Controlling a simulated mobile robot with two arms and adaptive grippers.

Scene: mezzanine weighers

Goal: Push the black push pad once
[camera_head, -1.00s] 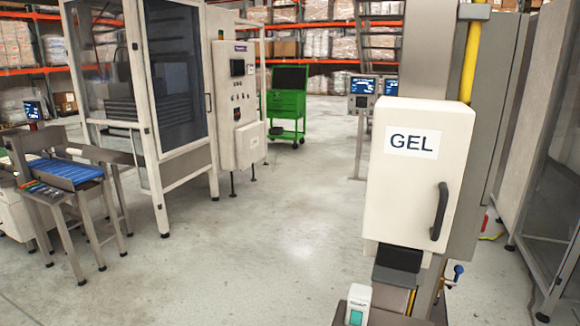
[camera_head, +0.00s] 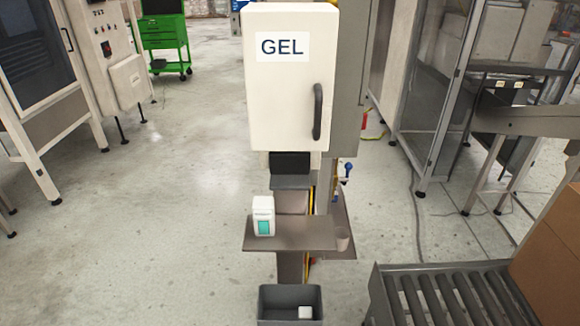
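The black push pad (camera_head: 290,163) sits under the white dispenser box (camera_head: 288,95) labelled GEL, which has a dark handle on its right side. The box is fixed to a grey column. Below the pad is a brown-grey shelf (camera_head: 300,235) carrying a white bottle with a teal label (camera_head: 263,216) and a small cup (camera_head: 342,239). Neither of my grippers shows in the head view.
A dark bin (camera_head: 270,306) with a white item in it stands below the shelf. A roller conveyor (camera_head: 400,300) and brown cartons (camera_head: 548,240) are at the lower right. A green cabinet (camera_head: 163,38) stands at the back left. The floor at left is clear.

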